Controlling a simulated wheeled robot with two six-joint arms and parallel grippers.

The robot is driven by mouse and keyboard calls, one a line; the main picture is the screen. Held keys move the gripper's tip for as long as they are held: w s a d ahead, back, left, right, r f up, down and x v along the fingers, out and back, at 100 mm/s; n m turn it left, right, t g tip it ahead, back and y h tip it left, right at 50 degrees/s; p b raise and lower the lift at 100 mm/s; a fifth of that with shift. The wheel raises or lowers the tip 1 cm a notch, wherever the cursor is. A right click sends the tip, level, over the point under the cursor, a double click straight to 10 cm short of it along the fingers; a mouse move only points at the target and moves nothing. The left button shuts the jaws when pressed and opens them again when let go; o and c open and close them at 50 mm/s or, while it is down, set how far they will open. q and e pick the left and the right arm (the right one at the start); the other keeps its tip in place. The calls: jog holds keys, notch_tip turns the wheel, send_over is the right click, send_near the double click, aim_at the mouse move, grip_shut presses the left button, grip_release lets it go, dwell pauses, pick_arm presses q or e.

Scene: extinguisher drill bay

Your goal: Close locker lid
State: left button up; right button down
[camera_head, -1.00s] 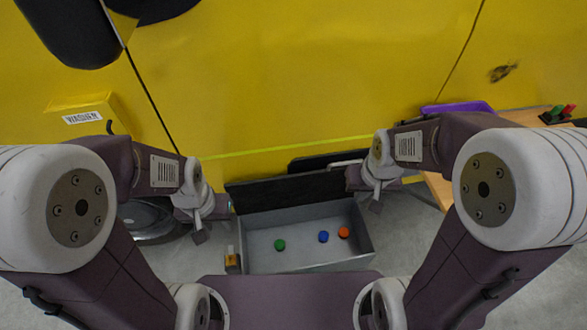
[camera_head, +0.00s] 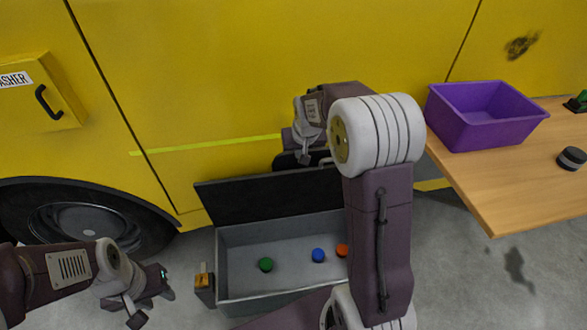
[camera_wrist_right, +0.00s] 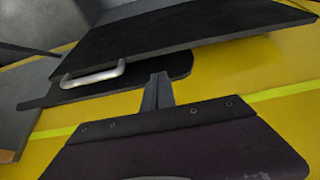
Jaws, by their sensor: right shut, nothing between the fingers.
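The grey locker (camera_head: 225,262) is open on the floor, with a green puck (camera_head: 266,265), a blue puck (camera_head: 318,255) and an orange puck (camera_head: 342,250) inside. Its black lid (camera_head: 255,197) stands raised and tilted at the back; it also fills the upper wrist view (camera_wrist_right: 190,32). A pale handle (camera_wrist_right: 93,77) shows at the lid's edge. My right gripper (camera_wrist_right: 157,88) is shut and empty, close to the lid on its far side by the yellow wall; contact cannot be told. My left gripper (camera_head: 168,283) is left of the locker, apart from it; its jaws are unclear.
A yellow vehicle side (camera_head: 230,80) with a wheel (camera_head: 85,222) stands behind the locker. A wooden table (camera_head: 500,195) at right carries a purple bin (camera_head: 490,125) and a dark round object (camera_head: 571,158). A small orange-topped block (camera_head: 204,283) stands at the locker's left. My right arm hides the locker's right end.

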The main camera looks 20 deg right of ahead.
jog(key=b+x, duration=0.3)
jog(key=x, duration=0.5)
jog(key=shift+f, duration=0.35)
jog(key=shift+w+d+f, duration=0.1)
jog(key=shift+w+f, duration=0.3)
jog(key=shift+f, duration=0.1)
